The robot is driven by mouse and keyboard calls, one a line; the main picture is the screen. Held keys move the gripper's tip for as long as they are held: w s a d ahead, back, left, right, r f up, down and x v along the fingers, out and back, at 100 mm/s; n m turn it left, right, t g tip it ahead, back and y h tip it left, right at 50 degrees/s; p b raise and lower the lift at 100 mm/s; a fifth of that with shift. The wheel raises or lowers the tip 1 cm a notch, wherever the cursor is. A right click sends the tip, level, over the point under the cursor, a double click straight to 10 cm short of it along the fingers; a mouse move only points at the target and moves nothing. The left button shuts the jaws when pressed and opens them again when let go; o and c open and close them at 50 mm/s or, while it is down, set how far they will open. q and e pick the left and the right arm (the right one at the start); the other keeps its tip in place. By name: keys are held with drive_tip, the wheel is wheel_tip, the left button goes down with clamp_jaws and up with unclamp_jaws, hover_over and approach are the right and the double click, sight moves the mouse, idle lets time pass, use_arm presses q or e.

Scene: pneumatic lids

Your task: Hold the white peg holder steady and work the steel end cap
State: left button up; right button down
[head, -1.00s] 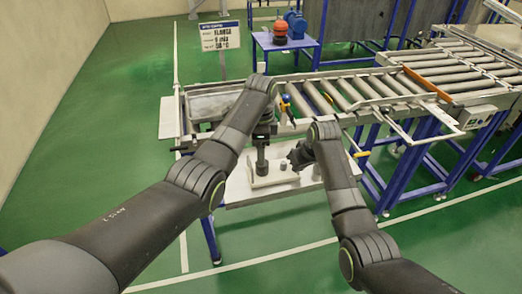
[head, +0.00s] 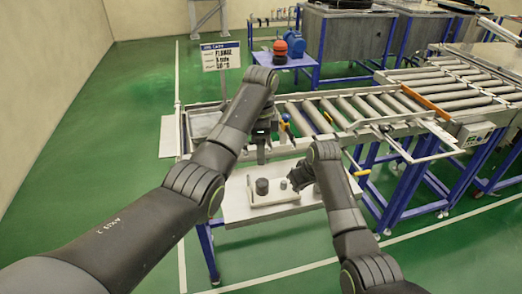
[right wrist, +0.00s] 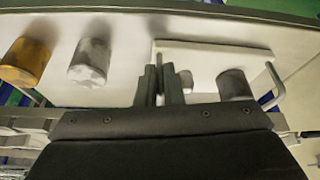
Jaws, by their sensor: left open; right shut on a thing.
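The white peg holder (head: 283,199) lies on the white lower shelf, a flat plate with a grey cylindrical cap (head: 262,186) standing on it; this looks like the steel end cap. A small bare peg (head: 281,183) stands beside the cap. In the right wrist view the holder (right wrist: 215,55) carries the grey cap (right wrist: 235,85) and the peg (right wrist: 187,80). My left gripper (head: 261,158) is open and empty above the cap, apart from it.
In the right wrist view a pale steel cylinder (right wrist: 90,62) and a brass-coloured cylinder (right wrist: 26,62) stand beyond the holder. A roller conveyor (head: 350,108) runs behind the shelf (head: 236,203). A blue table (head: 284,60) stands farther back.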

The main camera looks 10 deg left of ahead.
drive_tip(key=c, duration=1.5)
unclamp_jaws()
